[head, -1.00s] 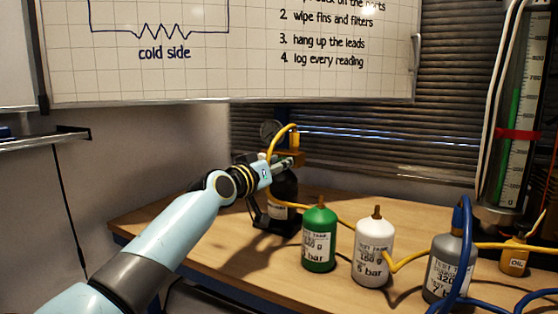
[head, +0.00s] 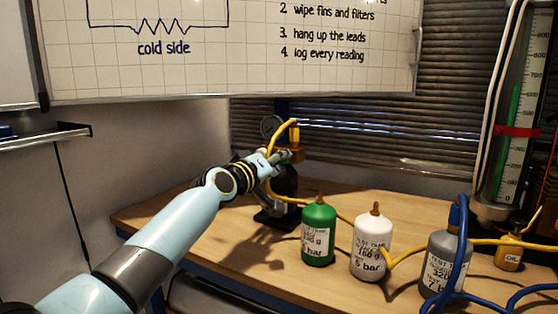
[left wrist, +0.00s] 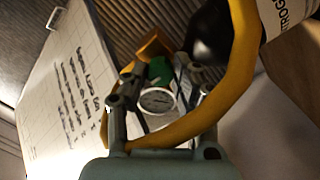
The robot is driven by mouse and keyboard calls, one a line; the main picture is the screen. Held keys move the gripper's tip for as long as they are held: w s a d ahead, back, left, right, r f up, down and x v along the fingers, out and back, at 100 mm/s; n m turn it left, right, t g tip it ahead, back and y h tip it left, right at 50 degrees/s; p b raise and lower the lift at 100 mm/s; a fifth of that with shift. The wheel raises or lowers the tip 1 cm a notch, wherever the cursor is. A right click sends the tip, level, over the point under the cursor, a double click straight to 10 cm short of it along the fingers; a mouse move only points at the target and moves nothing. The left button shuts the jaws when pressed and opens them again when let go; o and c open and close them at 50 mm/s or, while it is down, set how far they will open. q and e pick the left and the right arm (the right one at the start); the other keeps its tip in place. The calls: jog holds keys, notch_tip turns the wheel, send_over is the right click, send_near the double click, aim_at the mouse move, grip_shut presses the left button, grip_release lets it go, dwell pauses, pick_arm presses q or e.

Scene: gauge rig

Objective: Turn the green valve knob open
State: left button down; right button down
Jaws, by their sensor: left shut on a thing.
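The green valve knob (left wrist: 160,70) shows in the left wrist view between my finger links, beside an orange-brass valve block (left wrist: 153,46). My left gripper (left wrist: 165,78) is shut on the knob; the fingers and a yellow hose partly hide the grip. In the head view my left gripper (head: 284,156) is at the brass block (head: 298,151) on top of a dark bottle (head: 284,181). The knob itself is hidden there behind the gripper. My right gripper is in neither view.
A round gauge (left wrist: 157,101) sits close to the fingers, and a yellow hose (left wrist: 238,70) loops across the gripper. Green (head: 318,235), white (head: 370,248) and grey (head: 446,265) bottles stand to the right on the wooden bench (head: 190,222). A whiteboard (head: 240,75) hangs above.

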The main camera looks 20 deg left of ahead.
pick_arm(q)
jog(key=c, duration=1)
grip_release()
jog(key=shift+c, duration=0.2)
jog(key=s+a, duration=0.2)
jog(key=s, duration=1)
jog(key=shift+w, duration=0.1)
